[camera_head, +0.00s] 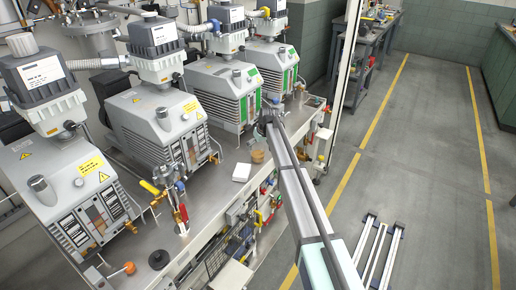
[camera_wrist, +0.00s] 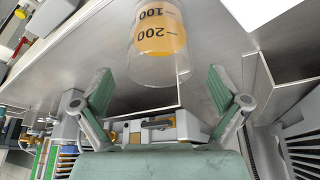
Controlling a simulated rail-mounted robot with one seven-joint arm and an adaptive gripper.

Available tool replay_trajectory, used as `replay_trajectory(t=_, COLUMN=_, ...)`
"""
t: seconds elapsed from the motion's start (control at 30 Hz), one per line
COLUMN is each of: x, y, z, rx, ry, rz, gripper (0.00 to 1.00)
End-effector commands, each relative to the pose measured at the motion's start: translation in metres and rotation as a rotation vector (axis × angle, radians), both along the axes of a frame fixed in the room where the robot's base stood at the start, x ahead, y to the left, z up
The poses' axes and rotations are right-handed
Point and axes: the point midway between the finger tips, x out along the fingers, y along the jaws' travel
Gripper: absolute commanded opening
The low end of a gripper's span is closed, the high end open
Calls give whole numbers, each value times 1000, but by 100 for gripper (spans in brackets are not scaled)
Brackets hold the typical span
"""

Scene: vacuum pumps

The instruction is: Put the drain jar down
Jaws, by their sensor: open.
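The drain jar (camera_wrist: 160,68) is a clear cylinder with amber liquid and black marks reading 100 and 200. In the wrist view it is at top centre, by the steel bench surface, its top cut off by the frame. In the head view it is a small amber-brown shape (camera_head: 257,156) on the bench near its front edge. My gripper (camera_wrist: 159,76) is open, its green fingers spread to either side of the jar's near end, with visible gaps on both sides. In the head view my gripper (camera_head: 270,117) is small and partly hidden by my arm.
A white block (camera_head: 242,171) lies on the steel bench (camera_head: 215,195) just left of the jar. Several grey vacuum pumps (camera_head: 160,128) stand in a row behind. Valves and fittings (camera_head: 180,205) line the bench front. The floor (camera_head: 425,130) at right is mostly clear.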

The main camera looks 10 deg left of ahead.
Motion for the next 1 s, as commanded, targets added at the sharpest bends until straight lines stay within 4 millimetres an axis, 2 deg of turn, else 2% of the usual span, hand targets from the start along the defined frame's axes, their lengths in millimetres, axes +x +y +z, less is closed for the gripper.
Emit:
replay_trajectory(t=0.3, x=-20, y=-14, z=58, rx=0, ry=-2, rz=0, gripper=98)
replay_trajectory(t=0.5, x=-28, y=-20, z=82, rx=1, ry=-1, rz=0, gripper=98)
replay_trajectory(t=0.7, x=-31, y=-22, z=90, rx=0, ry=0, rz=0, gripper=98)
replay_trajectory(t=1.0, x=-31, y=-22, z=90, rx=0, ry=0, rz=0, gripper=98)
